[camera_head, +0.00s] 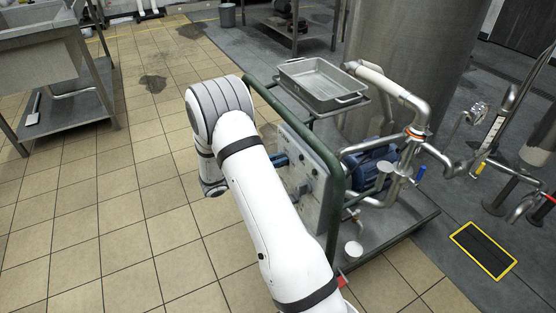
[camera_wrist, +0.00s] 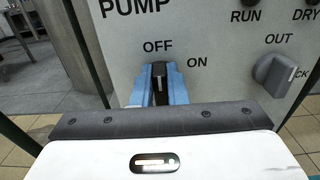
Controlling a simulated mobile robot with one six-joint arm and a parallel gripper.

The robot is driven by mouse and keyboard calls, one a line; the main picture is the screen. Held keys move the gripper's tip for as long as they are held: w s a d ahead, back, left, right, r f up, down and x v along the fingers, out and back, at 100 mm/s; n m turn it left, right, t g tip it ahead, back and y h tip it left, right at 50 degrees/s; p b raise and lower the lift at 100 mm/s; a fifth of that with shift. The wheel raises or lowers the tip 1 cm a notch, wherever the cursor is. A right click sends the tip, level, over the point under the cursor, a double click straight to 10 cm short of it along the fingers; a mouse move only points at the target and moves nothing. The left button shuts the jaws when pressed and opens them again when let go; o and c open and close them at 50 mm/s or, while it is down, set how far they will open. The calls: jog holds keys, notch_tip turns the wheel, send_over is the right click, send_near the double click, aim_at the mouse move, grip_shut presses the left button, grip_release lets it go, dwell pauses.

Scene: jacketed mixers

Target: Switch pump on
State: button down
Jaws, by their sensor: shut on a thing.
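The pump switch (camera_wrist: 159,76) is a dark knob on a pale control panel (camera_wrist: 120,57), below the word PUMP. Its light pointer line stands roughly upright, towards OFF; ON is printed to its right. My gripper (camera_wrist: 159,88) has blue fingers, one on each side of the knob, and is shut on it. In the head view my gripper (camera_head: 281,160) reaches the panel face (camera_head: 313,190) from the left; my arm hides part of the panel, and the switch cannot be made out there.
Right of the switch is a grey OUT knob (camera_wrist: 276,74), with RUN and DRY labels above. A green frame (camera_head: 338,205) surrounds the panel. A metal tray (camera_head: 318,85), a blue pump motor (camera_head: 370,162) and pipes stand behind.

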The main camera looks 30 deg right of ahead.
jog(key=shift+s+a+f+m+b, duration=0.15)
jog(key=shift+m+b, duration=1.65)
jog(key=shift+m, duration=0.5)
jog(key=shift+s+a+f+m+b, duration=0.15)
jog(key=shift+s+f+m+b, duration=0.05)
jog(key=shift+m+b, duration=1.85)
jog(key=shift+s+a+f+m+b, duration=0.15)
jog(key=shift+m+b, duration=1.4)
jog(key=shift+m, duration=1)
jog(key=c, duration=1.4)
grip_release()
jog(key=shift+r, duration=0.1)
jog(key=shift+c, duration=0.2)
jog(key=a+p, duration=0.2)
jog(key=a, duration=0.5)
jog(key=shift+s+a, duration=0.15)
jog(key=shift+a, duration=0.25)
